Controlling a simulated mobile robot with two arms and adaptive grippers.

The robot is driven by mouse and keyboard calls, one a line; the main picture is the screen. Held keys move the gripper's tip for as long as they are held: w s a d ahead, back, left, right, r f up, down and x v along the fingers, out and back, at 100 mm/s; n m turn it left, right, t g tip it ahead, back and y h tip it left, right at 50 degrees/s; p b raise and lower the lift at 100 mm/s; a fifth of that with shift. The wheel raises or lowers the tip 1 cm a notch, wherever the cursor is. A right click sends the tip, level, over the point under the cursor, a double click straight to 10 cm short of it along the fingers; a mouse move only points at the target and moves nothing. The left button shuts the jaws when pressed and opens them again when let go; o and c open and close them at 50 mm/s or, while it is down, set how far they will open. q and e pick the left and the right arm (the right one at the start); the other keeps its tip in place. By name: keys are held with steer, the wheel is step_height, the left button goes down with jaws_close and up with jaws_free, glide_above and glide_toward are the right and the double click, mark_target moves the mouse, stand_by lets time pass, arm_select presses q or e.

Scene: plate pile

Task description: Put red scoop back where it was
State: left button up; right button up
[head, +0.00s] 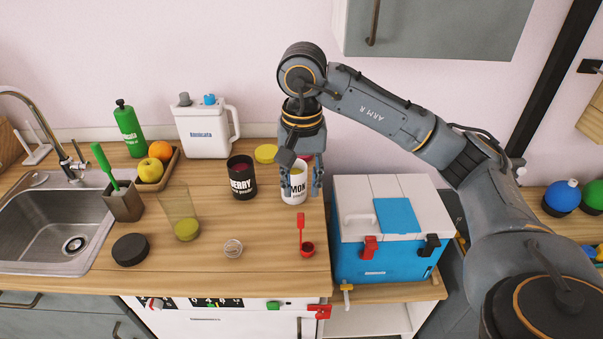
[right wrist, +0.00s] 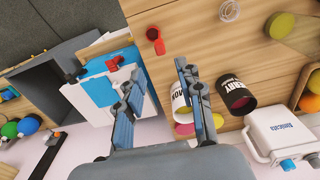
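The red scoop (head: 306,250) lies on the counter near its front right edge, its handle toward the back wall. It also shows in the right wrist view (right wrist: 156,41). My right gripper (head: 303,190) is open and empty, pointing down in front of the white jar (head: 294,186), which it partly covers. In the right wrist view the fingers are spread wide, with the white jar (right wrist: 180,104) behind one finger. The black berry jar (head: 242,181) stands open to its left, with dark red contents. My left gripper is not in view.
A blue and white cooler (head: 386,258) stands right of the counter. A tilted glass (head: 181,207), a black lid (head: 131,249) and a small clear container (head: 233,249) are on the counter. A yellow lid (head: 266,153) lies behind the jars. A white jug (head: 203,130) stands at the wall.

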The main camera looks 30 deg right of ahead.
steer(key=shift+r, duration=1.4)
